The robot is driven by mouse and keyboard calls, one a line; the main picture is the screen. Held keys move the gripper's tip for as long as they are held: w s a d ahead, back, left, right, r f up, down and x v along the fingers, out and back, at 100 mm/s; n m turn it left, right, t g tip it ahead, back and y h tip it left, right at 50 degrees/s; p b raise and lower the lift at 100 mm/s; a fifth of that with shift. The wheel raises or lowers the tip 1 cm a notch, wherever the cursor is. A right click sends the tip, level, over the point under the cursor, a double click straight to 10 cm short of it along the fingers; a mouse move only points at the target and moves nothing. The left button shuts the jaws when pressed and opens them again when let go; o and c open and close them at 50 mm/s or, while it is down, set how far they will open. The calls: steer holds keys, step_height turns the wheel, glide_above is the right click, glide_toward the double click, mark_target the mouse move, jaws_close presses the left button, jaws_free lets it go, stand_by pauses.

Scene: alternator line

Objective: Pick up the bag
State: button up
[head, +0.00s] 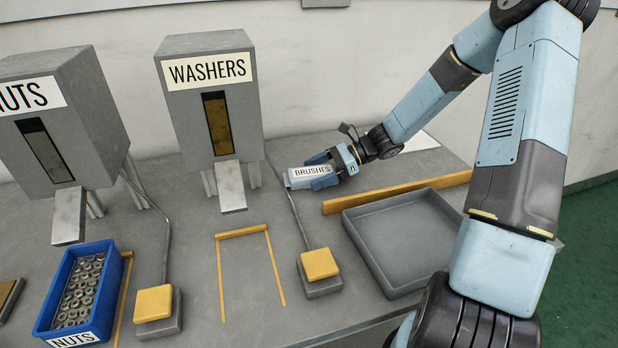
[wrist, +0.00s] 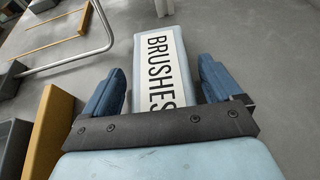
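The bag (head: 311,172) is a light grey-blue pack with a white BRUSHES label. It lies on the grey bench, right of the washers dispenser. My gripper (head: 324,170) is at its right end in the head view. In the wrist view the bag (wrist: 160,50) lies between the two blue fingers of my gripper (wrist: 161,72). A gap shows between the left finger and the bag, and the right finger is close beside it. The fingers are spread and do not clamp it. The bag's near end is hidden behind the gripper's dark bracket.
An empty grey tray (head: 404,238) and a yellow rail (head: 399,191) are to the right. A yellow button (head: 320,264) stands in front of the bag. The washers dispenser (head: 213,96) and a blue nuts bin (head: 52,310) are to the left.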

steer(key=c, duration=1)
steer(key=shift+r, duration=0.1)
